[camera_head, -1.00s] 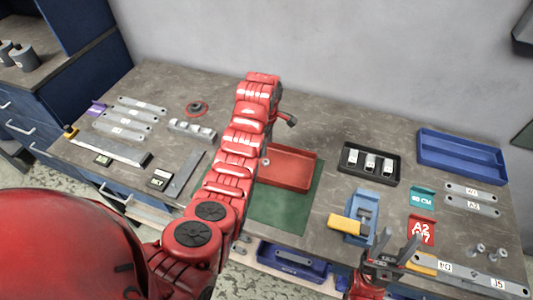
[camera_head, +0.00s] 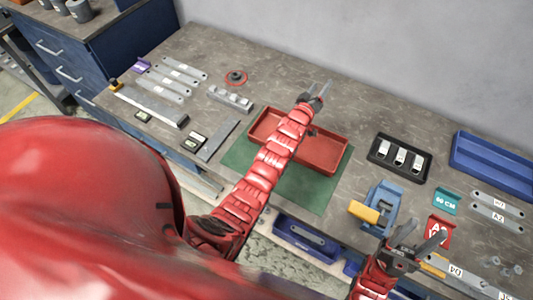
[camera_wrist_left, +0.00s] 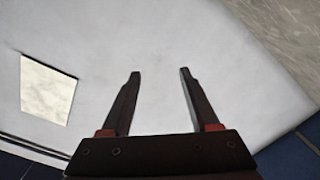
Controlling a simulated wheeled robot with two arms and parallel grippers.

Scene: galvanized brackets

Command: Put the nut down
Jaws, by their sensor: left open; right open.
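My left gripper (camera_head: 321,88) is open above the far side of the red tray (camera_head: 335,153). In the left wrist view its fingers (camera_wrist_left: 158,75) are spread with nothing between them, facing a pale surface. My right gripper (camera_head: 424,236) is open near the front right of the bench, and I see nothing held in it. I cannot pick out a nut with certainty. Small grey hardware pieces (camera_head: 507,267) lie at the far right. The visible part of the red tray looks empty, but my left arm covers its middle.
The red tray stands on a green mat (camera_head: 238,158). A blue and yellow clamp-like tool (camera_head: 380,208) and a black tray with pale blocks (camera_head: 375,155) are to the right. A blue tray (camera_head: 480,152) is at the back right. Flat metal bars (camera_head: 165,84) lie at the left.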

